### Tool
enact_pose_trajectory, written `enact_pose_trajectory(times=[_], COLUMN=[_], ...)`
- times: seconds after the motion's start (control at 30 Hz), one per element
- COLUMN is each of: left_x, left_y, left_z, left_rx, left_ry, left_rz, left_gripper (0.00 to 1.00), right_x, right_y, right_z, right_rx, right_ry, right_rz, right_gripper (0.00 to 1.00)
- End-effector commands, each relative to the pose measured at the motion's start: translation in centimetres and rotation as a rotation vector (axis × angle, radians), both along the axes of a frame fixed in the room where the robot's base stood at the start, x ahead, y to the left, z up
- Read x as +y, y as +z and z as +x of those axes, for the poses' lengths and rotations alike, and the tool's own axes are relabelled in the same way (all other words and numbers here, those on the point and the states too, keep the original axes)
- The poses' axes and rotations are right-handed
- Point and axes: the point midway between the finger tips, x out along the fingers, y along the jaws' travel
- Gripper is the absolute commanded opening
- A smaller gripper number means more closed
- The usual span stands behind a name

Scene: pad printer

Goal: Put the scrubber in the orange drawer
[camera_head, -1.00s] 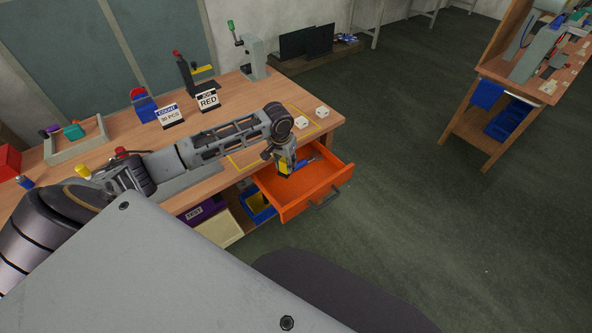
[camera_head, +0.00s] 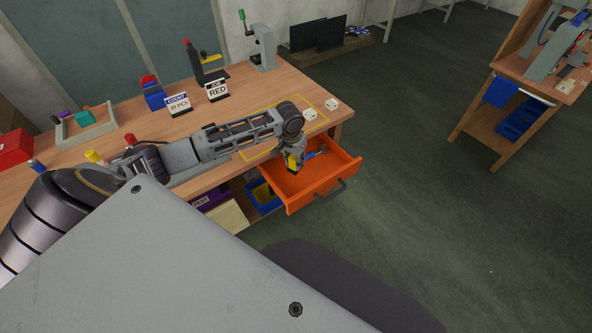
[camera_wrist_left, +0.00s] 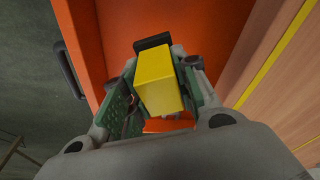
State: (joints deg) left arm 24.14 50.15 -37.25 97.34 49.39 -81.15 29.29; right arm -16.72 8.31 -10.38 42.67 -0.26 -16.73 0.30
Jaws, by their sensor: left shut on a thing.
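The orange drawer (camera_head: 330,178) is pulled open at the right end of the workbench, and its floor also shows in the left wrist view (camera_wrist_left: 205,22). My left gripper (camera_head: 291,165) hangs over the drawer, pointing down. In the left wrist view the same gripper (camera_wrist_left: 158,95) is shut on a yellow block with a dark end, which I take to be the scrubber (camera_wrist_left: 157,78). It is between the two green-padded fingers, above the drawer. In the head view a small bit of its yellow side (camera_head: 292,162) shows. My right gripper is not in view.
A blue item (camera_head: 312,154) lies in the drawer's back part. Two white cubes (camera_head: 310,115) stand on the bench near a yellow outline. A blue bin (camera_head: 264,197) sits below, left of the drawer. Signs (camera_head: 217,91) and tools stand farther back.

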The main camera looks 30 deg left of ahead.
Motion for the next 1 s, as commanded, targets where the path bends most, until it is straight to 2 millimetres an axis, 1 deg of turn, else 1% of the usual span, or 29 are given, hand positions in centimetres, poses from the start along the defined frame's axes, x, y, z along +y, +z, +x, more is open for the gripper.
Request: enact_pose_trajectory(times=[0.03, 0.1, 0.2, 0.33, 0.67, 0.87, 1.0], left_x=[0.0, 0.0, 0.0, 0.0, 0.0, 0.0, 0.0], left_y=[-0.8, -1.7, -2.6, -2.9, -3.2, -5.0, -6.3], left_z=[0.0, 0.0, 0.0, 0.0, 0.0, 0.0, 0.0], left_rx=[0.001, 0.0, 0.0, -0.002, -0.001, 0.0, 0.0], left_ry=[0.0, 0.0, -0.001, -0.001, -0.001, 0.0, -0.001], left_rz=[0.0, 0.0, 0.0, 0.0, 0.0, 0.0, 0.0], left_gripper=[0.08, 0.08, 0.08, 0.08, 0.08, 0.08, 0.08], right_x=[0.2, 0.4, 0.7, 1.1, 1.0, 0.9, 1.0], right_y=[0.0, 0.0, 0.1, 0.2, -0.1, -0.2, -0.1], right_z=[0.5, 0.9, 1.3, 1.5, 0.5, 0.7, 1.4], right_rx=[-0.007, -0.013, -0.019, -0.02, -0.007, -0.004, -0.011], right_ry=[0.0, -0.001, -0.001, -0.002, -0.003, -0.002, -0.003], right_rz=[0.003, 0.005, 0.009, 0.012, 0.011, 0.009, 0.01], right_gripper=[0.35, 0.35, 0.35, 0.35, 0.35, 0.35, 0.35])
